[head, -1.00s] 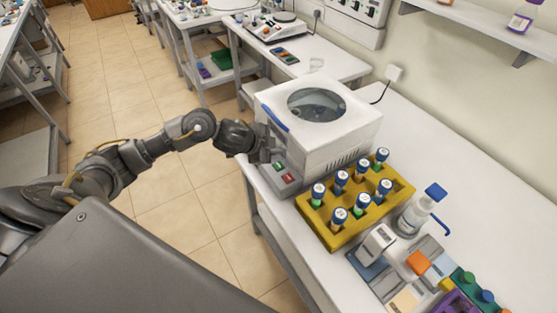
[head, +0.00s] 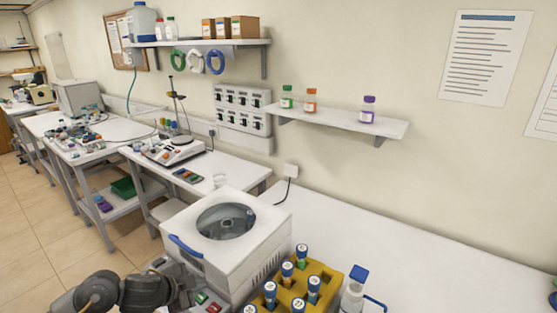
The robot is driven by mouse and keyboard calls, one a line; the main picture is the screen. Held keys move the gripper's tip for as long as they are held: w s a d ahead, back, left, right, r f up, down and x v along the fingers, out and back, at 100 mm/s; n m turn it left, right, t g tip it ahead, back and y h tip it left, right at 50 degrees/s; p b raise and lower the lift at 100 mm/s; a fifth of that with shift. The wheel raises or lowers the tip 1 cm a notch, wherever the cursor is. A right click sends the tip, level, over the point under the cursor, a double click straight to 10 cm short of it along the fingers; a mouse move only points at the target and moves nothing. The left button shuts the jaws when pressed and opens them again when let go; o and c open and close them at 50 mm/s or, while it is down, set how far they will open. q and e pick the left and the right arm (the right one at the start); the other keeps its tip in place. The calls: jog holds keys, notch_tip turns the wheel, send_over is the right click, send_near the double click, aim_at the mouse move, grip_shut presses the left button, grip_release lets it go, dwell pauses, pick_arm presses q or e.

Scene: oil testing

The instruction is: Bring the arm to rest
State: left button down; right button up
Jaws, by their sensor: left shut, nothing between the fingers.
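My left gripper (head: 186,287) is low in the head view, at the front left of the white centrifuge (head: 262,257). Its fingers are shut with nothing between them. They are close to the front panel with the red and green buttons (head: 208,300); I cannot tell whether they touch it. The centrifuge has a round window or opening on top and a blue handle (head: 186,246) at its front edge. My right gripper is not in view.
A yellow rack (head: 326,286) with several blue-capped tubes stands right of the centrifuge. A wash bottle (head: 352,291) is beside the rack. Wall shelves (head: 340,122) hold bottles above. The bench top (head: 400,265) behind and right is clear.

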pick_arm(q)
jog(key=s+d+f, duration=0.1)
jog(key=s+d+n, duration=0.1)
jog(key=s+d, duration=0.1)
jog(key=s+d+f+n, duration=0.1)
jog(key=d, duration=0.1)
jog(key=shift+s+f+t, duration=0.3)
jog(key=s+a+f+n+g+y, duration=0.1)
jog(key=s+f+n+g, duration=0.15)
jog(key=s, duration=0.65)
jog(key=s+a+f+n+g+y, duration=0.15)
jog(key=s+n, duration=0.25)
jog(key=s, duration=0.5)
jog(key=s+f+n+g+y, duration=0.1)
jog(key=s+f+n+g, duration=0.15)
jog(key=s, duration=0.55)
notch_tip(320, 180, down, 32)
jog(key=s+b, duration=0.2)
jog(key=b, duration=0.3)
jog(key=s+a+f+g+b, duration=0.1)
jog(key=s+a+f+b, duration=0.2)
jog(key=s+f, duration=1.3)
jog(key=shift+s+a+f+g, duration=0.15)
jog(key=shift+f+g, duration=0.2)
jog(key=shift+f, duration=0.55)
jog(key=shift+y, duration=0.25)
